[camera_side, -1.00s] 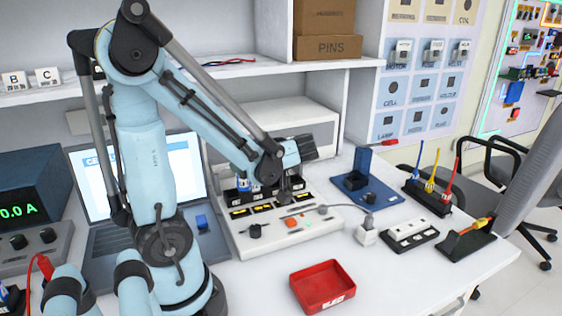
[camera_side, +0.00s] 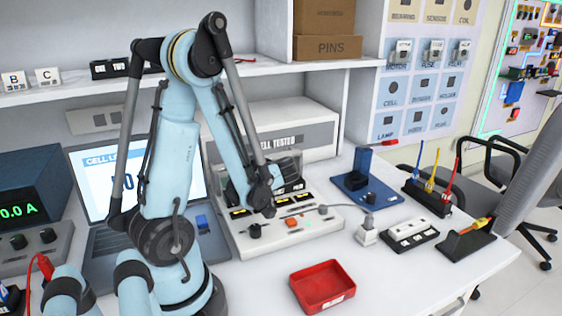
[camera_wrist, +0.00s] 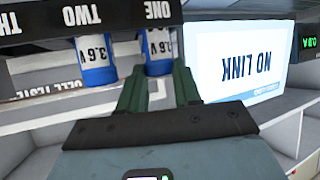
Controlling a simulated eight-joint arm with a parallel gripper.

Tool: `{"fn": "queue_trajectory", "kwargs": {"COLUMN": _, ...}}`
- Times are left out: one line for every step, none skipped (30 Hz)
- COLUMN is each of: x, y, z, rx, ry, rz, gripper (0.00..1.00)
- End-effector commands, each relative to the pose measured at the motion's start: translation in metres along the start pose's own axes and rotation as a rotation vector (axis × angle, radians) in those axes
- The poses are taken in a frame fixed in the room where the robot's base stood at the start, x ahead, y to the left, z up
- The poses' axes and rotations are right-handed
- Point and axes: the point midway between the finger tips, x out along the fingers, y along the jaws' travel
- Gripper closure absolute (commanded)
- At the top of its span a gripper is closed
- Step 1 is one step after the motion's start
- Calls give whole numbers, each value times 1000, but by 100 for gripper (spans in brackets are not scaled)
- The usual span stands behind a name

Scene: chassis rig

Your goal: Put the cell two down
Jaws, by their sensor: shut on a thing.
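In the wrist view, which is upside down, my gripper (camera_wrist: 159,82) has its green fingers closed around the blue end of a white and blue 3.6 V cell (camera_wrist: 157,44). That cell lines up with the label ONE on a black rack (camera_wrist: 120,17); its other end is hidden by the rack, so I cannot tell whether it is seated. A second 3.6 V cell (camera_wrist: 88,52) stands beside it, by the label TWO, apart from the fingers. No number shows on either cell. In the side view my arm hides the gripper and the held cell.
The cell tester (camera_side: 270,235) stands in front of my arm, with a laptop (camera_side: 95,170) to its left. A red tray (camera_side: 322,287) lies at the front. A blue stand (camera_side: 365,190) and a white-topped block (camera_side: 410,233) are to the right. Boxes sit on the shelf.

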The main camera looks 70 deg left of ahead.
Motion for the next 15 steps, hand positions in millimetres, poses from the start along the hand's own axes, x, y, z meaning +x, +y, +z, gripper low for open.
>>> {"fn": "queue_trajectory", "kwargs": {"x": 0, "y": 0, "z": 0, "rx": 0, "ry": 1, "rz": 0, "gripper": 100}}
{"fn": "queue_trajectory", "kwargs": {"x": 0, "y": 0, "z": 0, "rx": 0, "ry": 1, "rz": 0, "gripper": 100}}
{"fn": "queue_trajectory", "kwargs": {"x": 0, "y": 0, "z": 0, "rx": 0, "ry": 0, "rz": 0, "gripper": 100}}
{"fn": "queue_trajectory", "kwargs": {"x": 0, "y": 0, "z": 0, "rx": 0, "ry": 0, "rz": 0, "gripper": 100}}
{"fn": "queue_trajectory", "kwargs": {"x": 0, "y": 0, "z": 0, "rx": 0, "ry": 0, "rz": 0, "gripper": 100}}
{"fn": "queue_trajectory", "kwargs": {"x": 0, "y": 0, "z": 0, "rx": 0, "ry": 0, "rz": 0, "gripper": 100}}
{"fn": "queue_trajectory", "kwargs": {"x": 1, "y": 0, "z": 1, "rx": 0, "ry": 0, "rz": 0, "gripper": 100}}
{"fn": "queue_trajectory", "kwargs": {"x": 1, "y": 0, "z": 2, "rx": 0, "ry": 0, "rz": 0, "gripper": 66}}
{"fn": "queue_trajectory", "kwargs": {"x": 1, "y": 0, "z": 1, "rx": 0, "ry": 0, "rz": 0, "gripper": 60}}
{"fn": "queue_trajectory", "kwargs": {"x": 1, "y": 0, "z": 1, "rx": 0, "ry": 0, "rz": 0, "gripper": 55}}
{"fn": "queue_trajectory", "kwargs": {"x": 1, "y": 0, "z": 1, "rx": 0, "ry": 0, "rz": 0, "gripper": 50}}
{"fn": "queue_trajectory", "kwargs": {"x": 1, "y": 0, "z": 1, "rx": 0, "ry": 0, "rz": 0, "gripper": 44}}
{"fn": "queue_trajectory", "kwargs": {"x": 1, "y": 0, "z": 1, "rx": 0, "ry": 0, "rz": 0, "gripper": 42}}
{"fn": "queue_trajectory", "kwargs": {"x": 1, "y": 0, "z": 1, "rx": 0, "ry": 0, "rz": 0, "gripper": 42}}
{"fn": "queue_trajectory", "kwargs": {"x": 1, "y": 0, "z": 1, "rx": 0, "ry": 0, "rz": 0, "gripper": 42}}
